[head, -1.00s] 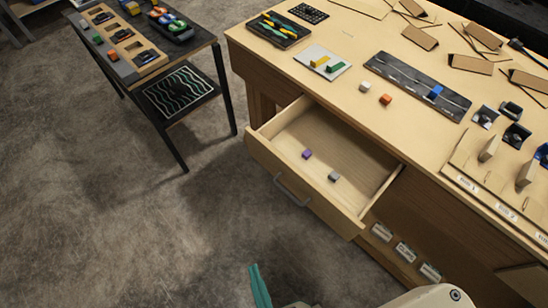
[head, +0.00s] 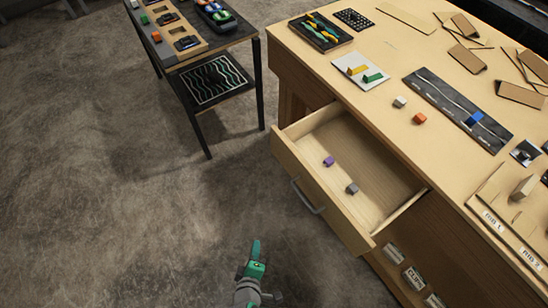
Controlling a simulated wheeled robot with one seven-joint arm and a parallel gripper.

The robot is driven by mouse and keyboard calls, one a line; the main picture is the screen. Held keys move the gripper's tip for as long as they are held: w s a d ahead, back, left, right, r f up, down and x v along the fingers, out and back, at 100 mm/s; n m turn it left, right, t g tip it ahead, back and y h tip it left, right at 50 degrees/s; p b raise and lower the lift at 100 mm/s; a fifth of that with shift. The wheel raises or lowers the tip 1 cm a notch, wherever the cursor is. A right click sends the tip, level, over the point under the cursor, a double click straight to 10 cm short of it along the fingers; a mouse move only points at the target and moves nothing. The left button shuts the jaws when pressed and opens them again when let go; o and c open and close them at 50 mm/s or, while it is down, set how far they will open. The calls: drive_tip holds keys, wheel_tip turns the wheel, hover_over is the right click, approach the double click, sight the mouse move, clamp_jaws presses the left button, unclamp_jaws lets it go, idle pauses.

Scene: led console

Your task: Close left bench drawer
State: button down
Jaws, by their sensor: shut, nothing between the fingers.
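The left bench drawer (head: 325,199) is pulled out from the wooden workbench, its grey bar handle (head: 308,198) on the front panel. A purple cube (head: 328,161) and a grey cube (head: 352,188) lie inside on the drawer floor. My gripper (head: 256,247), with green fingers, is at the bottom centre, below and left of the drawer front in the picture. It is shut and empty, apart from the handle and front panel.
The workbench top (head: 375,115) holds a white cube (head: 400,102), an orange cube (head: 419,118) and a dark strip with a blue block (head: 474,118). A small black-legged side table (head: 263,90) stands at upper left. Open concrete floor (head: 110,200) lies left of the drawer.

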drive_tip(key=w+a+f+n+h, duration=0.1)
drive_tip(key=w+f+n+h, duration=0.15)
drive_tip(key=w+n, duration=0.45)
drive_tip(key=n+h, duration=0.4)
drive_tip(key=h, duration=0.8)
approach(282, 153)
drive_tip(key=x, duration=0.6)
drive_tip(key=shift+w+d+f, duration=0.1)
drive_tip(key=shift+w+d, duration=0.05)
drive_tip(key=shift+d, duration=0.1)
